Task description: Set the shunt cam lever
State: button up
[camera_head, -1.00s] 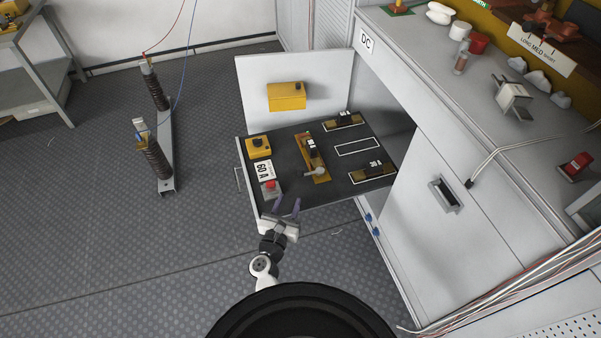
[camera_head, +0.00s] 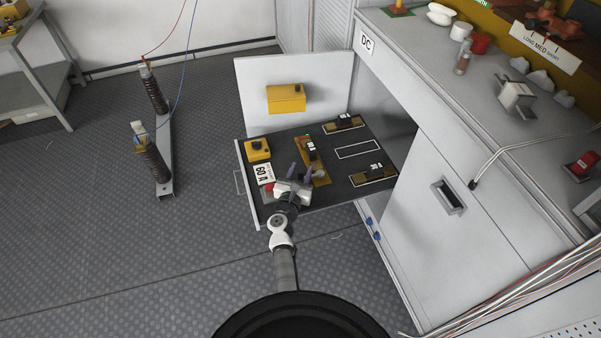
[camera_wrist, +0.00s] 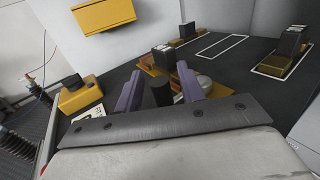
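The shunt unit (camera_head: 318,174) is a brass-coloured base with a black block, lying in the middle of the dark pull-out shelf. In the wrist view a round grey piece (camera_wrist: 204,82), seemingly the cam, shows just right of my right finger. A black upright cylinder (camera_wrist: 160,93), seemingly the lever's handle, stands between my two purple fingers. My gripper (camera_head: 305,171) is over the front of the shelf and hides much of the lever in the head view. In the wrist view my gripper (camera_wrist: 160,72) is open, with a gap visible on both sides of the cylinder.
Two more black-and-brass blocks (camera_head: 343,123) (camera_head: 374,173) sit in white outlines to the right. The shelf's white back panel (camera_head: 325,82) stands behind.

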grip_shut()
